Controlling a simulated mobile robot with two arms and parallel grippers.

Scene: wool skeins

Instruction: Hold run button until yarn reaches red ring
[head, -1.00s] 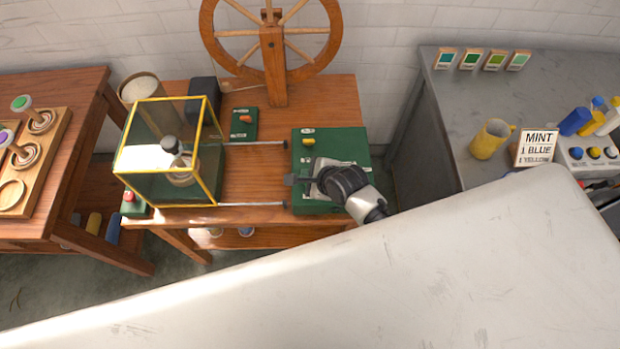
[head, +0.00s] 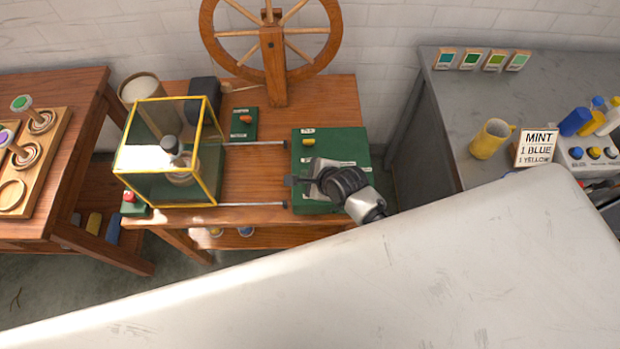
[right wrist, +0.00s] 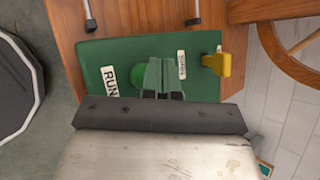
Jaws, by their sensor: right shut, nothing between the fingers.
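A green control box (head: 345,145) stands on the wooden table. In the right wrist view its panel (right wrist: 100,52) carries a white RUN label (right wrist: 109,80), a round green button (right wrist: 121,81) and a yellow knob (right wrist: 220,63). My right gripper (right wrist: 164,76) is shut and empty over the panel, right beside the green button and partly covering it. I cannot tell whether it touches the button. In the head view my right gripper (head: 292,181) is over the box's left part. A yellow-framed glass case (head: 140,185) encloses a bobbin (head: 180,165). I cannot make out a red ring or the yarn level. My left gripper is out of view.
A spoked wooden wheel (head: 272,60) stands behind. A small green box with an orange switch (head: 243,121) and a red button box (head: 131,203) flank the case. Two metal rods (head: 255,205) run from case to control box. A grey counter (head: 450,110) is at right.

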